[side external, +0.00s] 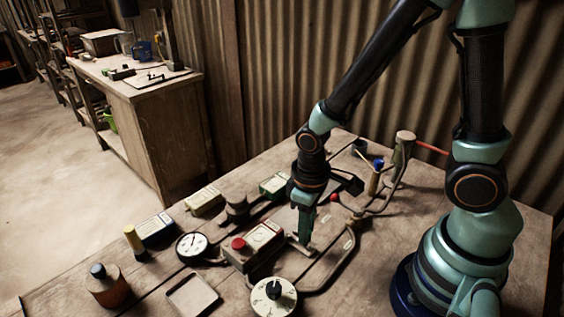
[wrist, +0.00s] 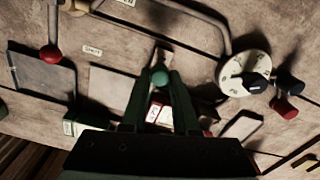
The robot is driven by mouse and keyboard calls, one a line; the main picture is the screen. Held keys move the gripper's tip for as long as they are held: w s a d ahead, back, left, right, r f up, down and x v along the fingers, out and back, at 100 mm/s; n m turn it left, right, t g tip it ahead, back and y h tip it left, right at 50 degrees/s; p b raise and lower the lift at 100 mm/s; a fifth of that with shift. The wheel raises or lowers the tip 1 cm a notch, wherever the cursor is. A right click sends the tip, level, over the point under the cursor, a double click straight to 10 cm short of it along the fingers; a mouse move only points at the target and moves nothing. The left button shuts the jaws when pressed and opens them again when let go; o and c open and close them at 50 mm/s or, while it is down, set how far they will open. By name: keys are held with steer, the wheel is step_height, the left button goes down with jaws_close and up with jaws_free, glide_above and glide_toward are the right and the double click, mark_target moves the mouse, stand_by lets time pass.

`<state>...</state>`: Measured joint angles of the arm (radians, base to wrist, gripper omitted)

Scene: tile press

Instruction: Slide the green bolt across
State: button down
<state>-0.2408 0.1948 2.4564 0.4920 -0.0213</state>
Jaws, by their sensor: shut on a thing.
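The green bolt's round knob (wrist: 160,77) shows in the wrist view, between the tips of my gripper's two fingers (wrist: 161,84). My gripper is shut on this knob. A pale metal strip shows just beyond the knob. In the side view my gripper (side external: 304,242) points straight down to the table, right of the box with the red button. There the fingers hide the green knob.
A box with a red button (side external: 239,244) stands close left of my gripper. A white dial (side external: 273,296) is in front, and a bent pipe (side external: 338,265) runs at the right. A red-knobbed lever (wrist: 52,54) and a "SHUT" label (wrist: 92,50) show in the wrist view.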

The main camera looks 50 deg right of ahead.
mark_target(291, 234)
steer(key=shift+w, duration=2.2)
steer(key=c, duration=0.7)
jaws_free()
steer(key=shift+o, duration=0.2)
steer(key=shift+s, duration=0.1)
step_height(291, 234, up, 12)
steer(key=shift+r, duration=0.1)
